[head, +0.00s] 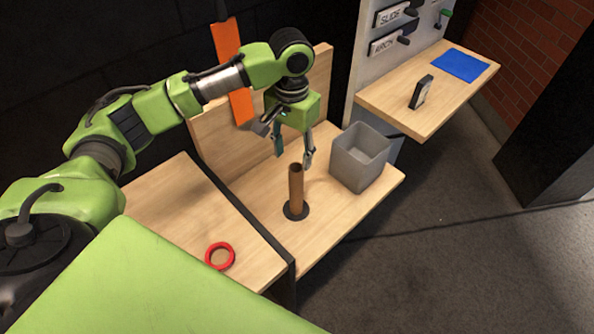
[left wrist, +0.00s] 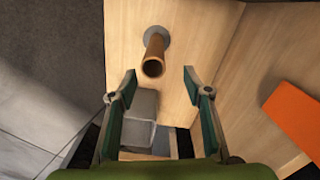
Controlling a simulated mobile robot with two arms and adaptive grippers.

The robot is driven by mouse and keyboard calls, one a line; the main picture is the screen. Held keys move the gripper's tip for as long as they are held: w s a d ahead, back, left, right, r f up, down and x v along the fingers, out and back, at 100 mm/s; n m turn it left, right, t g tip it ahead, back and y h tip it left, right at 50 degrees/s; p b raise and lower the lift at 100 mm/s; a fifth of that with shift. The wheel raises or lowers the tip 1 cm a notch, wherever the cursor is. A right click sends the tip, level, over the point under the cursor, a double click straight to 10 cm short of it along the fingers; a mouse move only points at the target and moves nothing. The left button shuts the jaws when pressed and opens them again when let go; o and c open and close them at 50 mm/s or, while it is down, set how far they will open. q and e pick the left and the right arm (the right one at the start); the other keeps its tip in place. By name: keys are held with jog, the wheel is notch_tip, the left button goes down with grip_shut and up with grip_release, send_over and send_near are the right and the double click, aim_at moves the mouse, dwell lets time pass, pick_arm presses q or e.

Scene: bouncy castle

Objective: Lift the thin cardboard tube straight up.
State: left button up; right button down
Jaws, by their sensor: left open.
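The thin brown cardboard tube (head: 296,188) stands upright in a dark round base (head: 295,211) on a wooden shelf. My left gripper (head: 293,160) is open and empty, with its fingertips pointing down near the height of the tube's top, a little behind it. In the left wrist view the tube (left wrist: 154,55) shows its open end towards the camera. There it lies beyond the fingertips of my left gripper (left wrist: 159,84), roughly midway between them and apart from both. My right gripper is not in view.
A grey open bin (head: 360,160) stands right of the tube on the same shelf. A red ring (head: 220,256) lies on the nearer wooden surface (head: 165,205). An orange strip (head: 232,70) is at the back panel. A separate shelf at right holds a blue sheet (head: 460,65) and a small black object (head: 421,92).

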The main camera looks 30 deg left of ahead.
aim_at(295, 188)
pick_arm(q)
jog(key=f, duration=0.3)
jog(key=f+p, duration=0.1)
jog(key=f, duration=0.2)
jog(key=s+f, duration=0.1)
jog(key=f, duration=0.2)
jog(key=shift+d, duration=0.4)
notch_tip(295, 188, down, 4)
jog(key=shift+w+d+r+p, duration=0.15)
jog(key=shift+r+p, duration=0.1)
jog(key=shift+p, duration=0.25)
jog(key=shift+f, duration=0.2)
jog(key=c, duration=0.9)
jog(key=shift+c, duration=0.9)
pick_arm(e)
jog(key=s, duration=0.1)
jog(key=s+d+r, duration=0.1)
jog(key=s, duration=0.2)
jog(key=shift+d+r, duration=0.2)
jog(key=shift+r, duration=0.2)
